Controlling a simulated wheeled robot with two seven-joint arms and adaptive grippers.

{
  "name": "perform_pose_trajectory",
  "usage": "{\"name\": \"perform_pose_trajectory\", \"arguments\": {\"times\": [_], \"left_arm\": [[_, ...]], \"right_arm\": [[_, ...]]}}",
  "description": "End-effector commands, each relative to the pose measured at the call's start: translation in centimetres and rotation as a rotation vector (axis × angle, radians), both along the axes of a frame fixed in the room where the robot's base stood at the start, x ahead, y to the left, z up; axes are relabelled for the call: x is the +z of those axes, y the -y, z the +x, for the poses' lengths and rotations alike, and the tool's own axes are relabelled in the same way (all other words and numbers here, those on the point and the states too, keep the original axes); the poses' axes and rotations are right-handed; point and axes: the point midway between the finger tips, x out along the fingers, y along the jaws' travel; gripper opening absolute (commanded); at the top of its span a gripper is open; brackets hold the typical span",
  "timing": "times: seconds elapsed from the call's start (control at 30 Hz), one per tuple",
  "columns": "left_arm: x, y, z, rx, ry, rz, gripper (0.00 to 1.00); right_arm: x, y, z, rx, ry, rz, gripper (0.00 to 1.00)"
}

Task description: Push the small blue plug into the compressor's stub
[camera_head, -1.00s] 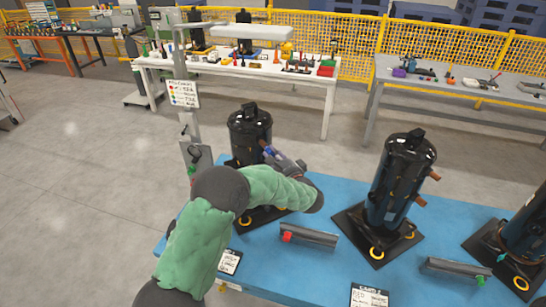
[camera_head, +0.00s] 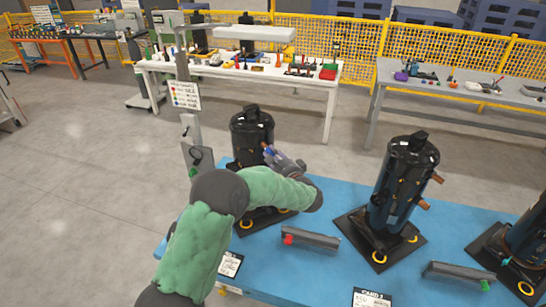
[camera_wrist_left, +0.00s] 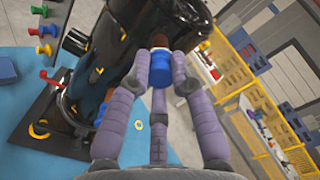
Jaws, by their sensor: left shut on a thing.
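The compressor in front of my left arm is a black upright cylinder (camera_head: 251,122) on a dark base plate, partly hidden by my arm. My left gripper (camera_head: 270,151) is at its right side, near the top. In the left wrist view the gripper (camera_wrist_left: 160,68) is shut on the small blue plug (camera_wrist_left: 159,60), between the fingertips. A brown copper stub (camera_wrist_left: 160,41) shows just beyond the plug, in line with it. Whether the plug touches or enters the stub I cannot tell. My right gripper is not in view.
A second black compressor (camera_head: 404,185) with copper stubs stands to the right on the blue table (camera_head: 330,270), and a third is at the right edge. Grey holders (camera_head: 312,238) and cards lie along the front. A signpost (camera_head: 185,95) stands left of the first compressor.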

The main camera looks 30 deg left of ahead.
Motion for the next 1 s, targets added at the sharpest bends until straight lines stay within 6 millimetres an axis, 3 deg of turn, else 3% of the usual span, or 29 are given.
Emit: {"name": "perform_pose_trajectory", "arguments": {"times": [0.47, 0.5, 0.57, 1.0], "left_arm": [[0.01, -0.30, 0.19, 0.000, 0.000, 0.000, 0.00], [0.01, -0.30, 0.19, 0.000, 0.000, 0.000, 0.31], [0.01, -0.30, 0.19, 0.000, 0.000, 0.000, 0.48], [-0.01, 0.26, -0.08, -0.002, 0.000, -0.001, 0.50]], "right_arm": [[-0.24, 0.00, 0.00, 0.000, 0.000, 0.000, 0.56], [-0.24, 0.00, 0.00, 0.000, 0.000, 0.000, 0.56], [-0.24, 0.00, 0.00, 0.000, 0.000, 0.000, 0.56], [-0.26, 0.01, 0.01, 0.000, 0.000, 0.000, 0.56]]}}
